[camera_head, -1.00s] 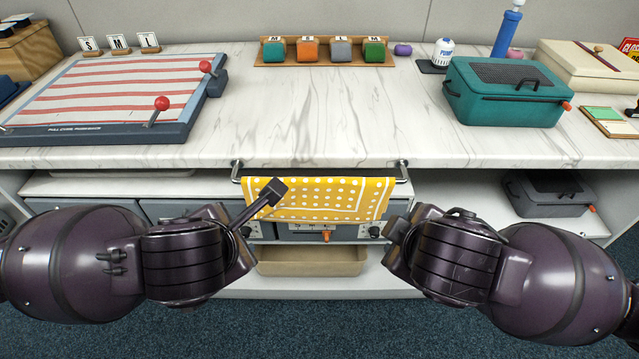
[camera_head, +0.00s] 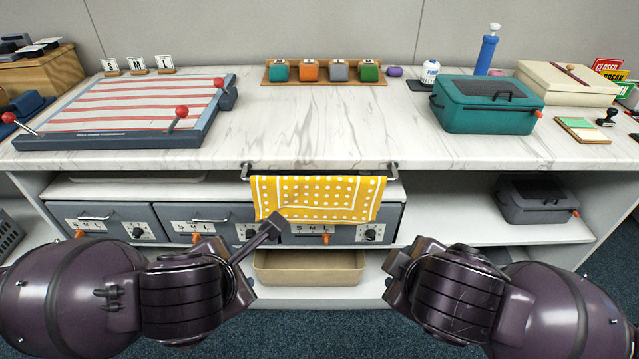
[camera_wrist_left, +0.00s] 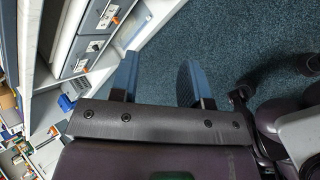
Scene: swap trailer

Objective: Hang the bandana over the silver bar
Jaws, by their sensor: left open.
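The yellow bandana (camera_head: 318,200) with white dots hangs draped over the silver bar (camera_head: 391,172) on the counter's front edge. Its front part falls over the drawer fronts below. Most of the bar is covered by the cloth; its two end brackets show. My left gripper (camera_head: 272,228) is open, just in front of the bandana's lower left in the head view. In the left wrist view its two fingers (camera_wrist_left: 160,80) are apart with nothing between them. My right gripper (camera_head: 396,266) is below and right of the bandana, apart from it; its fingers are mostly hidden.
The marble counter (camera_head: 330,130) holds a striped press board (camera_head: 130,110), a teal case (camera_head: 487,108) and a rack of coloured blocks (camera_head: 325,72). Grey drawers (camera_head: 100,222), a tan bin (camera_head: 310,268) and a dark case (camera_head: 537,200) sit below. The counter's middle is clear.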

